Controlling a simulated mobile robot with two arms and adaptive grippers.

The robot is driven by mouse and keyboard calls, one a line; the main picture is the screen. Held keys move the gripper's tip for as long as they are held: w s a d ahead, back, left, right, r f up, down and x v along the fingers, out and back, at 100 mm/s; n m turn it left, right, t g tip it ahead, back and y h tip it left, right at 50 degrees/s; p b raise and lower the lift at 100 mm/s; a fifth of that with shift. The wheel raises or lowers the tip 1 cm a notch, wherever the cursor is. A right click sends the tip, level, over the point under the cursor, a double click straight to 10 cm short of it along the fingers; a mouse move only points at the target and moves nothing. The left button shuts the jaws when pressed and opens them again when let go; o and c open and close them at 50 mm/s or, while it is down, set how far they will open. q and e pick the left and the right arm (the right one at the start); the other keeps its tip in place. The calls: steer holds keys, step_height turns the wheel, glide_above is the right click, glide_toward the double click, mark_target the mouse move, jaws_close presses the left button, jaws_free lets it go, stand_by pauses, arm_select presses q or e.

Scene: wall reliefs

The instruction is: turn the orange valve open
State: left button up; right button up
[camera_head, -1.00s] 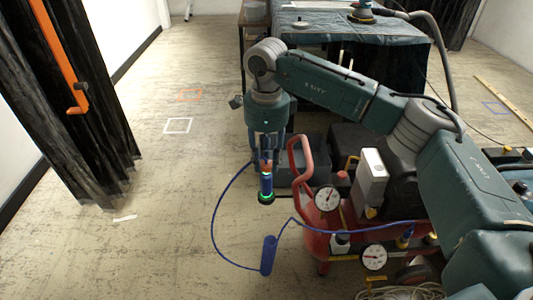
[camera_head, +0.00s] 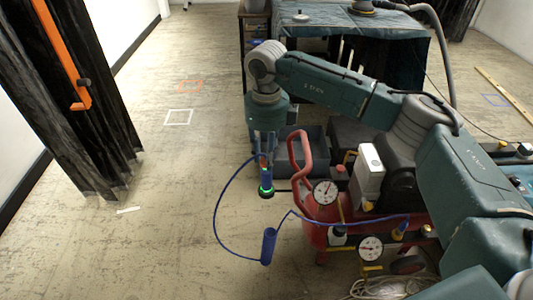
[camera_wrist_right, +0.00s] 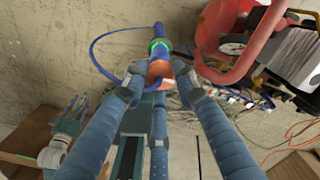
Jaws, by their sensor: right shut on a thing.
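My right gripper (camera_head: 266,150) points down, left of the red compressor (camera_head: 318,235). In the right wrist view its fingertips (camera_wrist_right: 160,80) are closed around an orange piece (camera_wrist_right: 160,70) at the end of a blue fitting (camera_wrist_right: 159,34). A green glowing ring (camera_wrist_right: 159,46) sits beside that piece. In the head view the blue fitting (camera_head: 266,178) hangs below the fingers, above or near the floor; I cannot tell its clearance. A blue hose (camera_head: 216,215) loops from it. I cannot tell whether the orange piece is the valve.
The compressor carries a red handle (camera_head: 302,150) and gauges (camera_head: 325,192), close to my right gripper. A dark curtain (camera_head: 100,140) with an orange bar (camera_head: 65,45) stands at left. The floor between is clear.

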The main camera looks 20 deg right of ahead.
stand_by(0.5)
steer(key=o, duration=1.2)
steer(key=shift+c, duration=0.2)
steer(key=shift+r, duration=0.1)
step_height(320, 180, up, 12)
